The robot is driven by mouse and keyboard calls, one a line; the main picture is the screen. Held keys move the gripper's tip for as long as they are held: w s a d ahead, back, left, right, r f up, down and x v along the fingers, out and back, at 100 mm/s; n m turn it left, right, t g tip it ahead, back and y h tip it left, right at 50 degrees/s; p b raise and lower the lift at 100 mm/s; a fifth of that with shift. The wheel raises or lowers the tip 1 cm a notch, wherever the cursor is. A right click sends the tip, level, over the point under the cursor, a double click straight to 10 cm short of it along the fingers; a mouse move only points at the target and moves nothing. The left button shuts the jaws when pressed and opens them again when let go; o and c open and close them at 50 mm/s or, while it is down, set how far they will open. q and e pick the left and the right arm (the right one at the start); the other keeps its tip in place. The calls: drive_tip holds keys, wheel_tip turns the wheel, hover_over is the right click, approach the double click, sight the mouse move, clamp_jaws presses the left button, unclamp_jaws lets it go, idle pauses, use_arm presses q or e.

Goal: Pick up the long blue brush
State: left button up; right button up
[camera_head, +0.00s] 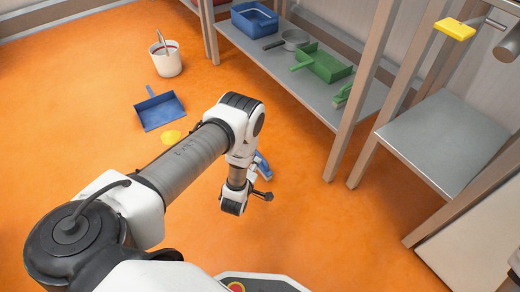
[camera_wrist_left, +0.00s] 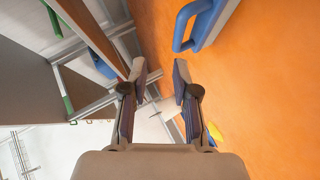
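A blue tool (camera_head: 262,165) lies on the orange floor beside my left wrist in the head view, partly hidden by it. It looks like the blue brush, but its full shape does not show. In the left wrist view a blue piece with a curved handle (camera_wrist_left: 183,28) is at the top, beyond the fingers and cut off by the frame. My left gripper (camera_wrist_left: 160,72) is open, with nothing held between its fingertips. In the head view the left gripper (camera_head: 258,196) hangs over the floor close to the blue tool. My right gripper is not in view.
A blue dustpan (camera_head: 160,110), a yellow patch (camera_head: 172,136) and a white bucket (camera_head: 166,62) are on the floor at left. A metal shelf (camera_head: 300,88) holds a blue tray (camera_head: 254,20), a pan and green tools. Wooden posts (camera_head: 362,90) stand right. Floor at lower right is clear.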

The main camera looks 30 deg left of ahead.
sight(258, 153)
use_arm(q)
drive_tip(key=f+b, duration=0.1)
drive_tip(key=f, duration=0.1)
drive_tip(key=w+a+f+n+t+b, duration=0.1)
drive_tip(key=f, duration=0.1)
drive_tip(key=w+a+f+n+b, duration=0.1)
drive_tip(key=f+b, duration=0.1)
drive_tip(key=shift+f+t+y, duration=0.1)
drive_tip(key=shift+t+y, duration=0.3)
drive_tip(key=shift+w+a+f+n+t+b, duration=0.1)
drive_tip(key=shift+w+a+n+t+b, duration=0.05)
drive_tip(key=shift+a+n+t+b, duration=0.2)
drive_tip(key=shift+b+x, duration=0.55)
drive_tip(key=shift+x, duration=0.65)
drive_tip(key=b+x, duration=0.4)
drive_tip(key=shift+w, duration=0.35)
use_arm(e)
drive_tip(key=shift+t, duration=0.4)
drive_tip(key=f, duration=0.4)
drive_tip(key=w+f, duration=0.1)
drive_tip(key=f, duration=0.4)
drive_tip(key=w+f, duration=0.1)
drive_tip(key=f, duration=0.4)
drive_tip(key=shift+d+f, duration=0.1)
use_arm(q)
drive_tip(key=shift+w+a, duration=0.1)
drive_tip(key=shift+w, duration=0.15)
clamp_jaws()
